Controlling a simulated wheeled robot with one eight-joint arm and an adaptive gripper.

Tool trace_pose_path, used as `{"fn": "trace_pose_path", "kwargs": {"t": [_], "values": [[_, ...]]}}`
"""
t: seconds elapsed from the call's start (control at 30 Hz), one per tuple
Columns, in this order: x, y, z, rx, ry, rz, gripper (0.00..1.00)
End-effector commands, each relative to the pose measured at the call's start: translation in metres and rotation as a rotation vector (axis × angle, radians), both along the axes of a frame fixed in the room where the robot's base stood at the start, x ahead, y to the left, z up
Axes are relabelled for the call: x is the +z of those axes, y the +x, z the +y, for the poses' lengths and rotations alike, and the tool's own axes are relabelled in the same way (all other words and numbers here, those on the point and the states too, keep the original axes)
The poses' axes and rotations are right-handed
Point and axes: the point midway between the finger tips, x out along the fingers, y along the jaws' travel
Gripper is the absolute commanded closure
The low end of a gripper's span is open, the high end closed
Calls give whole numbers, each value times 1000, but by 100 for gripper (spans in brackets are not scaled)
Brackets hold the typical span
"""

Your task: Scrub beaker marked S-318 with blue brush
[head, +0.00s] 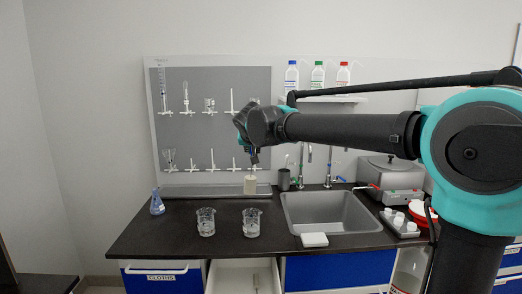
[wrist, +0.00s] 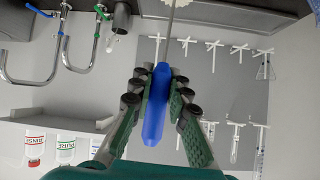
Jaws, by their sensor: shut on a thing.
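My gripper (wrist: 157,90) is shut on the blue handle of the brush (wrist: 154,120) in the wrist view. The brush's thin metal rod runs away from the fingers, and only a bit of its pale head shows at the top edge. In the head view my gripper (head: 253,152) is above the back of the counter, with the pale brush head (head: 250,185) hanging below it. Two clear glass beakers stand upright on the counter, a left beaker (head: 206,222) and a right beaker (head: 251,223). The brush head is above and behind the right beaker, apart from it. Neither beaker's marking is readable.
A sink (head: 330,213) lies right of the beakers, with a white block (head: 314,240) before it. A blue-tinted flask (head: 157,203) stands at the left. A grey pegboard (head: 205,135) with glassware is behind. A dark cup (head: 284,180) stands near the taps. A drawer (head: 243,275) below seems open.

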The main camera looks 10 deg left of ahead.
Motion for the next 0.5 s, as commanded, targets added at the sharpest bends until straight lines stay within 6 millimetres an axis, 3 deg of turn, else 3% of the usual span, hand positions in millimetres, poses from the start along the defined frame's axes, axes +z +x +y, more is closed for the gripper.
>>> {"fn": "trace_pose_path", "kwargs": {"t": [0.2, 0.5], "values": [[5, -23, 10, 95, -81, 47, 100], [-9, -25, 12, 109, -92, 51, 100]]}}
